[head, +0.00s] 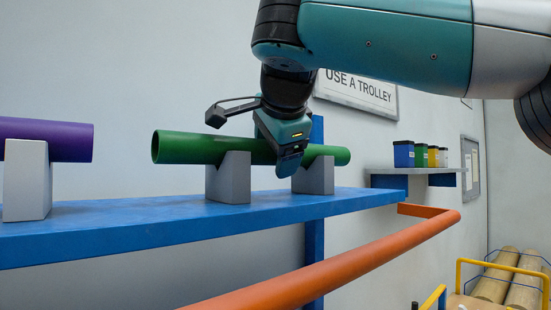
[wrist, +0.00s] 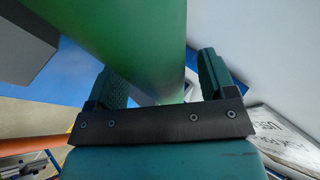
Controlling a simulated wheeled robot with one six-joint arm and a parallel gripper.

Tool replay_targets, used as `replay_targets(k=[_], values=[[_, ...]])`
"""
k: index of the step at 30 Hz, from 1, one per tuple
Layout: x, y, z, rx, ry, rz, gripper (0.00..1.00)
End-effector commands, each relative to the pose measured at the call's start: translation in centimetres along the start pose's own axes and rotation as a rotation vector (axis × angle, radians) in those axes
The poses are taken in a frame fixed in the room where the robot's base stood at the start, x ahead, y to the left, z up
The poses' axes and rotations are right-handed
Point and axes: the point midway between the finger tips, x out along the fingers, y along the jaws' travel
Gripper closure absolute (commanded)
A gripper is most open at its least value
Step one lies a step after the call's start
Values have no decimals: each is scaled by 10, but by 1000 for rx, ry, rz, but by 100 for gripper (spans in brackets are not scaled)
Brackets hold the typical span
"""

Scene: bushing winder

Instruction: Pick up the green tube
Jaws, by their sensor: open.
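The green tube (head: 190,148) lies level across two grey V-shaped supports, the left one (head: 229,180) and the right one (head: 316,176), on a blue shelf (head: 150,223). My gripper (head: 288,165) points down at the tube between the two supports and hides part of it in the head view. In the wrist view my gripper (wrist: 165,85) is open, with one finger on each side of the green tube (wrist: 130,35). I cannot tell whether either finger touches the tube.
A purple tube (head: 50,140) rests on a grey support (head: 27,182) at the left of the shelf. An orange rail (head: 350,262) runs in front of the shelf. Small coloured bins (head: 404,154) stand on another shelf at the right. A sign (head: 357,92) hangs on the wall behind.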

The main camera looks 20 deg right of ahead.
Motion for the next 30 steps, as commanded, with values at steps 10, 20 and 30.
replay_targets(k=[10, 20, 30], values=[[0, 0, 0, 0, 0, 0, 62], [-1, -1, 0, 1, 0, -2, 91], [-16, -17, -9, 4, 3, -1, 91]])
